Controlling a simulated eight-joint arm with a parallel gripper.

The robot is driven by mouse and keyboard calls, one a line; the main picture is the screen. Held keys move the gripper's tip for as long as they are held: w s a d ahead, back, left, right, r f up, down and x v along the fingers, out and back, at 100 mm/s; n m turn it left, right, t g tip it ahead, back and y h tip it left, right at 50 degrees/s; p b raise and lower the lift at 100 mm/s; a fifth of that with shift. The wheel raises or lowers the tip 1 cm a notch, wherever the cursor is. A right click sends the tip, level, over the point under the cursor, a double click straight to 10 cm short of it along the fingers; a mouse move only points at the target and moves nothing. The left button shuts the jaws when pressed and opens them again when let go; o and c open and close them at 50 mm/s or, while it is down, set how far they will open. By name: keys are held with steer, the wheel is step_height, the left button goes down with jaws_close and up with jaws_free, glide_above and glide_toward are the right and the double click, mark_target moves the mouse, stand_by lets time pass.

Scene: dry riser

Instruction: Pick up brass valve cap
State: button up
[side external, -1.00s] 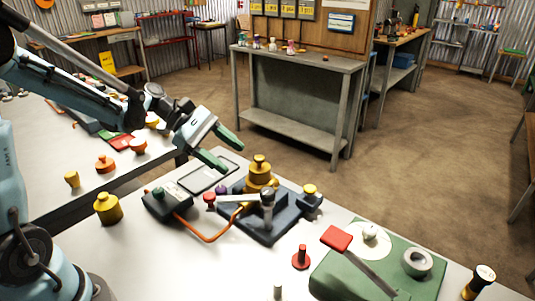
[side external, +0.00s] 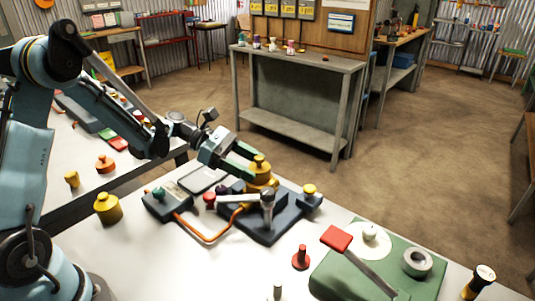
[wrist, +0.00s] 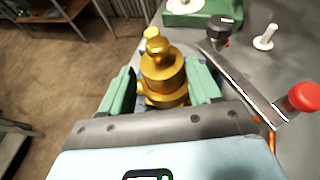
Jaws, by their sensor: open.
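The brass valve cap (side external: 259,168) is a stepped golden piece with a knob on top. It stands upright on a brass body on the dark base block (side external: 266,226). In the wrist view the cap (wrist: 162,73) is centred between the green fingers. My gripper (side external: 249,164) is open, with its fingers at the cap's left and right sides in the wrist view (wrist: 163,88). A narrow gap shows on the left; contact on the right is hard to tell. The lower brass body is partly hidden by the gripper in the wrist view.
A lever with a grey bar (side external: 238,198) lies in front of the cap. An orange cable (side external: 208,239) runs to a dark box (side external: 167,203). A yellow-topped fitting (side external: 309,191) is close on the right. A green board (side external: 372,270) with a red-handled tool lies at front right.

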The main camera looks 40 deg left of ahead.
mark_target(256, 169)
steer(key=x, duration=0.5)
steer(key=shift+s, duration=0.2)
steer(key=shift+c, duration=0.3)
steer(key=c, duration=0.7)
